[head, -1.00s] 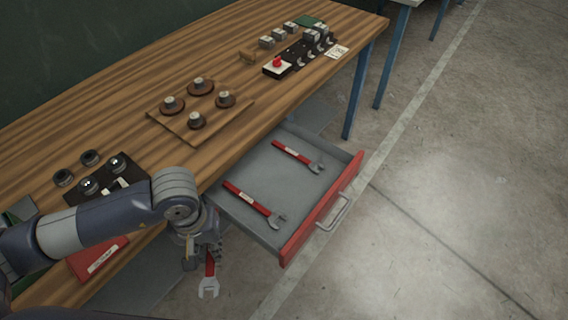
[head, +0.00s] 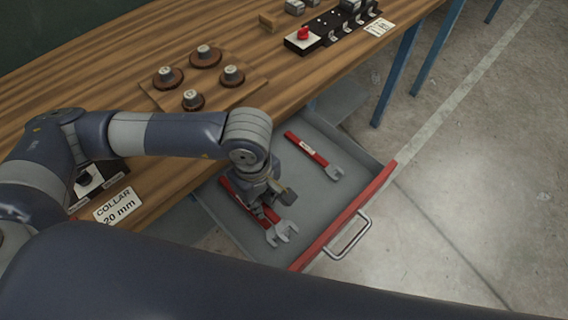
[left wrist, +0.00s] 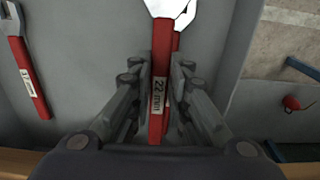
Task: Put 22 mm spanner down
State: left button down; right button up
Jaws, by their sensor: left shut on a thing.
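The 22 mm spanner (left wrist: 158,90) has a red handle with a "22 mm" label and a pale open jaw. My left gripper (head: 268,203) is shut on its handle; the fingers lie on both sides of it in the left wrist view. In the head view the held spanner's jaw (head: 288,230) shows over the open grey drawer (head: 318,215). Another red spanner (head: 228,187) lies under it, partly hidden by it and the gripper. A third red spanner (head: 312,152) lies in the drawer's far part. I cannot tell whether the held spanner touches anything below. My right gripper is not in view.
The drawer's red front (head: 345,218) with its metal handle (head: 349,238) stands out over the floor. The wooden bench (head: 215,35) carries a board with several round parts and a red button box (head: 303,40). Bare drawer floor shows between the spanners.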

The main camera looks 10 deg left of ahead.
pick_arm(q)
send_over(287, 170)
jog(key=shift+s+f+b, duration=0.15)
jog(key=shift+f+b, duration=0.25)
jog(key=shift+f, duration=0.25)
notch_tip(287, 170, down, 4)
jog(key=shift+r+b, duration=0.2)
jog(key=shift+b, duration=0.45)
jog(key=shift+f, duration=0.1)
jog(key=c, duration=1.5)
grip_release()
jog(key=shift+c, duration=0.2)
